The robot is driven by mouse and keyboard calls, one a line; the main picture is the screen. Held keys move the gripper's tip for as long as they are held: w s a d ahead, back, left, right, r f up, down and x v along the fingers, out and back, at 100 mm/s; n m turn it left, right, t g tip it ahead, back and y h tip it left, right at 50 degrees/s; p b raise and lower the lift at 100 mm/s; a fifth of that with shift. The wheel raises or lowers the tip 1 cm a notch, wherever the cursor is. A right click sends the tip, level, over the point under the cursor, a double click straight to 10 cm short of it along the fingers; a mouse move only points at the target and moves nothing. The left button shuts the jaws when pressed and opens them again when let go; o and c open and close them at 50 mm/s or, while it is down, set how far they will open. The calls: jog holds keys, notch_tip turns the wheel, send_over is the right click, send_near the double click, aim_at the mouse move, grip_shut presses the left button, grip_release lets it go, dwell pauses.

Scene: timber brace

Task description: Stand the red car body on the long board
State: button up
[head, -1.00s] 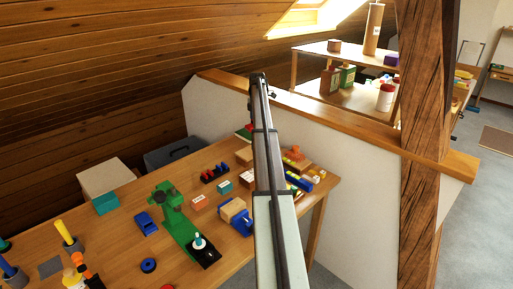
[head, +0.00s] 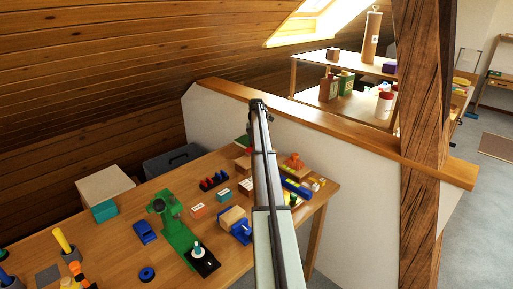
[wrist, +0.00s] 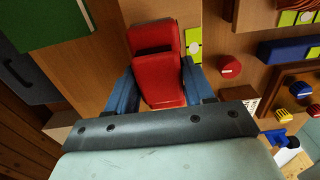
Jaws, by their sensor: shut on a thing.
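The red car body (wrist: 157,50) is between the blue fingertips of my gripper (wrist: 158,88) in the wrist view. The gripper is shut on it, with one finger on each side. The car body's far end points away from the wrist, over a brown wooden surface. I cannot tell whether it touches that surface. In the head view my own arm hides the gripper and the car body. I cannot make out the long board with certainty in either view.
In the wrist view a green block (wrist: 45,20) is at upper left, and a red round piece (wrist: 229,67) and a blue piece (wrist: 287,48) are to the right. In the head view the table (head: 105,235) holds a green fixture (head: 176,230); a low wall (head: 330,150) stands behind.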

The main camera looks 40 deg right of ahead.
jog(key=shift+f, duration=0.75)
jog(key=shift+f, duration=0.15)
jog(key=o, duration=1.1)
jog(key=shift+c, duration=0.2)
notch_tip(320, 180, up, 12)
jog(key=shift+r, duration=0.15)
jog(key=shift+s, duration=0.1)
